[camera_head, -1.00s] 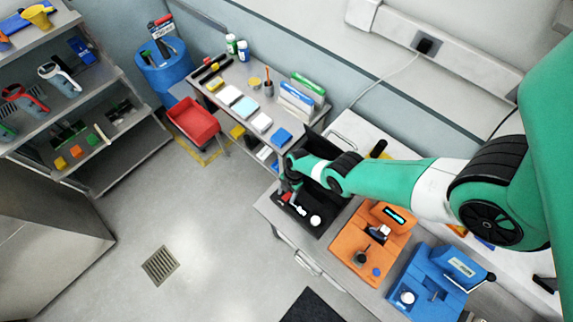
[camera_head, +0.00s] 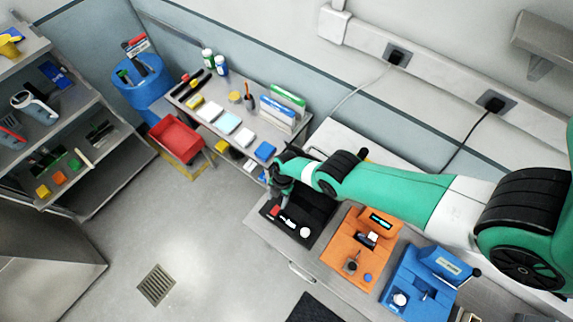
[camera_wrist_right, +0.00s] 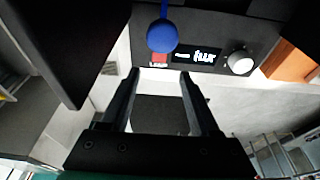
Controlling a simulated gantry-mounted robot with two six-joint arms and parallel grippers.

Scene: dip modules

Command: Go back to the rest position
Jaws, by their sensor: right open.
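My right gripper (camera_head: 278,203) is above the left part of a black machine (camera_head: 322,212) on the counter. In the right wrist view the two dark fingers (camera_wrist_right: 160,75) stand apart with nothing between them. Beyond the fingertips, that view shows the machine's black front (camera_wrist_right: 212,38), with a red label, a lit display and a white knob (camera_wrist_right: 240,62). A round blue knob (camera_wrist_right: 162,36) on a thin stem shows just beyond the fingertips. My left gripper is not in view.
Right of the black machine stand an orange machine (camera_head: 340,245) and a blue machine (camera_head: 405,262). A side table (camera_head: 190,92) with boxes and bottles, a red bin (camera_head: 178,138) and a blue drum (camera_head: 148,88) are at upper left. The floor (camera_head: 190,235) in front is open.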

